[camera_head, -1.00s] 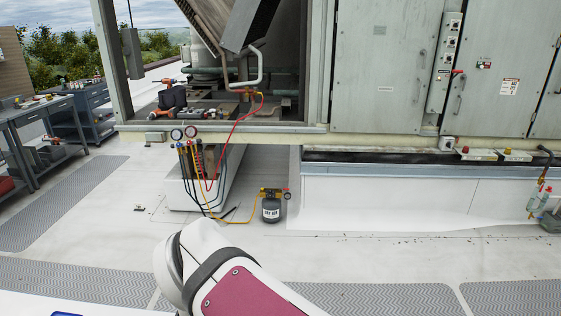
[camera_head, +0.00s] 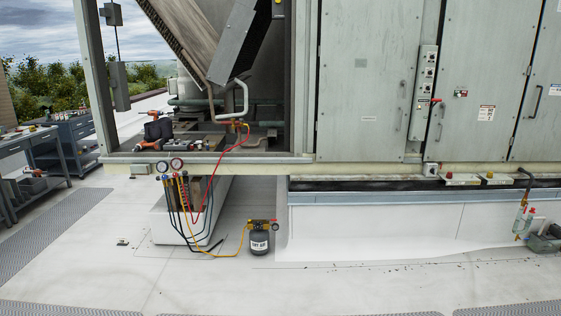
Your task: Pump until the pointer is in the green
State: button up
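Two small round gauges, the left one (camera_head: 162,166) and the right one (camera_head: 176,164), sit side by side at the cooler's lower front edge. Their pointers and any green zone are too small to read. Dark, yellow and red hoses (camera_head: 184,196) hang below them. My gripper is not in view.
The large grey cooler (camera_head: 370,80) fills the upper middle and right, with closed door panels. An open bay at its left holds a dark case (camera_head: 158,130) and tools. Workbenches (camera_head: 75,135) stand at the left.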

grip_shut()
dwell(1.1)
